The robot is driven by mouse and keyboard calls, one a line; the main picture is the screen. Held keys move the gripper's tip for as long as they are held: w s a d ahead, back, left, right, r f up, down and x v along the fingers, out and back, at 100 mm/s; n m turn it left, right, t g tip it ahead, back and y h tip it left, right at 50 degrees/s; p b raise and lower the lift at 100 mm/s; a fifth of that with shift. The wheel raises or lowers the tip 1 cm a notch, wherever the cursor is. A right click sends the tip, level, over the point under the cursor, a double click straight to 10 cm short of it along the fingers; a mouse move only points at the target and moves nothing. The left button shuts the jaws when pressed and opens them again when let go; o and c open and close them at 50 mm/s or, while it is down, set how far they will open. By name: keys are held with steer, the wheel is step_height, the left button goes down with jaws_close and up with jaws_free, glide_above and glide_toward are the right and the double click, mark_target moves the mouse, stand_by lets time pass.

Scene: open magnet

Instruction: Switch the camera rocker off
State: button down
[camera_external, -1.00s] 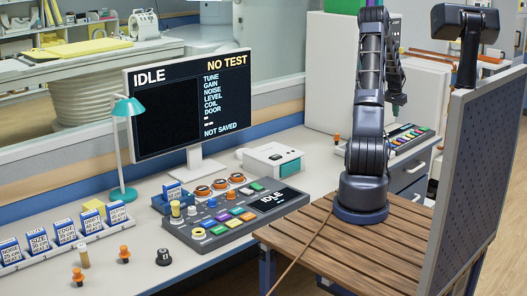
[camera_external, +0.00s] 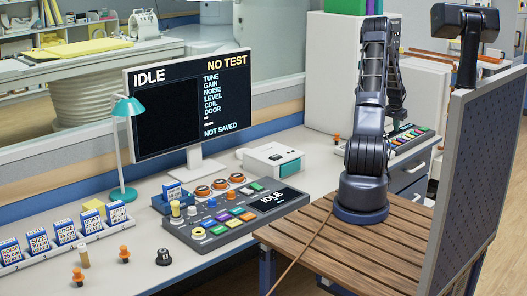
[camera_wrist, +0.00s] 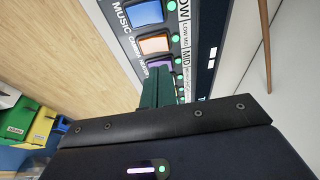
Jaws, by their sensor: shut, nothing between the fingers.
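The camera rocker (camera_wrist: 155,45) is the orange one in the wrist view, beside a label that reads roughly "CAMERA". A green light shows next to it. It sits between the blue music rocker (camera_wrist: 143,13) and a purple rocker (camera_wrist: 160,65) on a dark panel. My gripper (camera_wrist: 160,78) is shut and empty, its dark green fingers over the purple rocker and just below the orange one in the picture. I cannot tell whether the fingertips touch the panel. In the external view the panel (camera_external: 408,138) lies behind my arm, and my gripper is mostly hidden.
A white label strip (camera_wrist: 185,50) runs along the rockers. Blue, yellow and green bins (camera_wrist: 40,128) stand at the wrist view's left.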

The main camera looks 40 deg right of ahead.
mark_target(394, 142)
steer(key=x, duration=0.3)
steer(key=a+x, duration=0.1)
steer(key=x, duration=0.1)
steer(key=shift+w+f, duration=0.15)
steer(key=shift+f, duration=0.35)
steer(key=shift+w+f+g, duration=0.15)
steer(key=shift+f+g, duration=0.1)
steer(key=shift+g, duration=0.05)
steer(key=shift+s+r, duration=0.25)
steer(key=shift+s, duration=0.65)
